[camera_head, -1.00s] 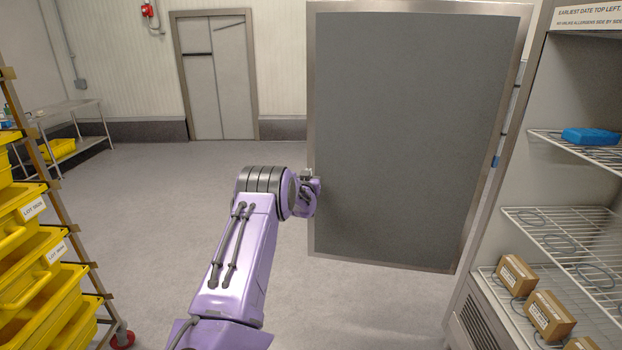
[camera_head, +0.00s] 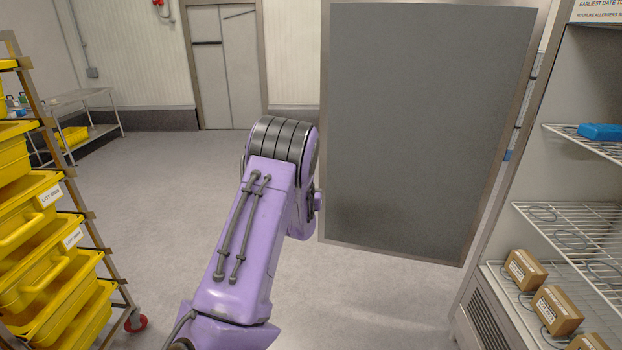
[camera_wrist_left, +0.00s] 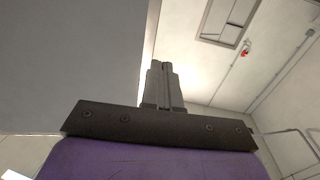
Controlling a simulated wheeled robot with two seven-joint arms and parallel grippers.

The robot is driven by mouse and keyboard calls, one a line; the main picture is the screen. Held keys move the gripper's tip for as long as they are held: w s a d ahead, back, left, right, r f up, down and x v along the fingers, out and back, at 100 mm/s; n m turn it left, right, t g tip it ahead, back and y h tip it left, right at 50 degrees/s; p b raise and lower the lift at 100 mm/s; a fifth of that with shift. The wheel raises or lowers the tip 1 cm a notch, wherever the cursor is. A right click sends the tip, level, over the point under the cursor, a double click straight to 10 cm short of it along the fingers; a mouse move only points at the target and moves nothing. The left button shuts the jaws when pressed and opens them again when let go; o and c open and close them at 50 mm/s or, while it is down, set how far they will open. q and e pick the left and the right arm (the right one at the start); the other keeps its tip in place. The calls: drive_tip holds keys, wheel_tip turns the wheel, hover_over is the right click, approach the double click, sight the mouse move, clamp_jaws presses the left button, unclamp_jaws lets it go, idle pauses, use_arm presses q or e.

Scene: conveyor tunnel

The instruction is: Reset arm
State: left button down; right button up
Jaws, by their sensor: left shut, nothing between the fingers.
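My left arm (camera_head: 240,235) reaches forward in the middle of the head view, with its elbow bent in front of the open cabinet door (camera_head: 420,130). Its hand is hidden behind the arm in that view. In the left wrist view my left gripper (camera_wrist_left: 163,68) shows with both fingers together, shut and empty. The grey door panel (camera_wrist_left: 75,65) fills the left of the wrist view, beside the fingers. My right gripper is in neither view.
An open cabinet at right has wire shelves (camera_head: 575,232) with brown boxes (camera_head: 557,310) and a blue item (camera_head: 600,132). A rack of yellow bins (camera_head: 30,240) stands at left, and a metal table (camera_head: 85,98) behind it. The floor (camera_head: 165,190) between is clear.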

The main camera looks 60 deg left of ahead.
use_arm(q)
drive_tip(key=shift+s+d, duration=0.15)
drive_tip(key=shift+d, duration=0.05)
drive_tip(key=s+d+f+g+h, duration=0.25)
drive_tip(key=d+f+h, duration=0.35)
drive_tip(key=d+f, duration=1.5)
drive_tip(key=s+d+f+m+g+h, duration=0.1)
drive_tip(key=s+d+f, duration=0.4)
drive_tip(key=s+d, duration=0.5)
drive_tip(key=s+d+f+m+g+h, duration=0.2)
drive_tip(key=s+d+f, duration=0.4)
drive_tip(key=s+d, duration=0.4)
drive_tip(key=shift+s+f+m+g+h, duration=0.15)
drive_tip(key=shift+s+m+g+h, duration=0.15)
drive_tip(key=shift+s+g+h, duration=0.7)
